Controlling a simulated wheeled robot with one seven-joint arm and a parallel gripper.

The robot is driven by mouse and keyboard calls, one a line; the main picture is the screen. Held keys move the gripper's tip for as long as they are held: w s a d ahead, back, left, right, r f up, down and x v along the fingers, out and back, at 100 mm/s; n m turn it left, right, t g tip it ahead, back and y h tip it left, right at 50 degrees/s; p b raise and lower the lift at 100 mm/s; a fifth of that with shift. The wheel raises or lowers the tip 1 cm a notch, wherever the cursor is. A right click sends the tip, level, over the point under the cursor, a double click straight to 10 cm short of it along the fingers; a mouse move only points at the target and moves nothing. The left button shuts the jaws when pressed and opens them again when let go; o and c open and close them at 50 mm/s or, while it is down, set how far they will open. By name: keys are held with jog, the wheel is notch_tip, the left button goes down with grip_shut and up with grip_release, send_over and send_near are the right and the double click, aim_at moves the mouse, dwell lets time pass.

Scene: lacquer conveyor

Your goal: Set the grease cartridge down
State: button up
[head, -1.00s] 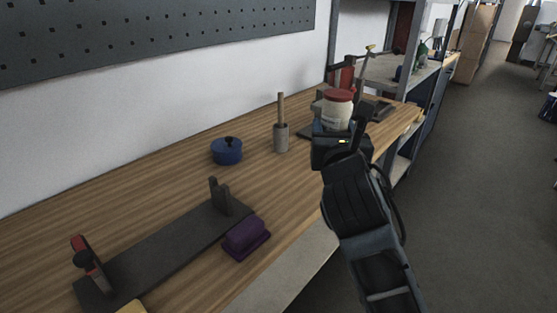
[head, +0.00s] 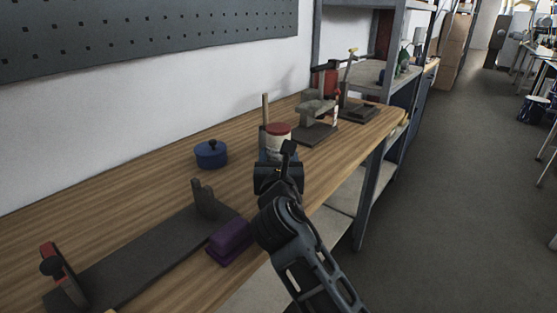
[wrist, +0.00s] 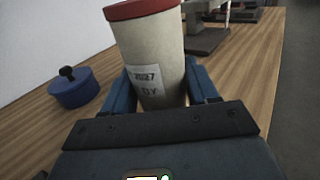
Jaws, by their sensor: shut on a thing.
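The grease cartridge (head: 278,145) is a cream cylinder with a red lid and a printed label. My gripper (head: 277,158) is shut on it, with the wrist behind it on the near side. In the wrist view the cartridge (wrist: 150,62) stands between the two blue fingers of my gripper (wrist: 160,88), lid up and leaning slightly in the picture. Its lower end is hidden by my gripper, so I cannot tell whether it touches the wooden bench (head: 140,200).
A blue lidded pot (head: 211,154) stands to the left. A pestle (head: 265,108) shows behind the cartridge. A purple block (head: 230,241) and a dark fixture (head: 150,256) lie nearer. A grey stand (head: 316,112) is behind right. Bare wood lies around the pot.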

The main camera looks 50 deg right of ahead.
jog(key=o, duration=1.3)
jog(key=shift+r, duration=0.15)
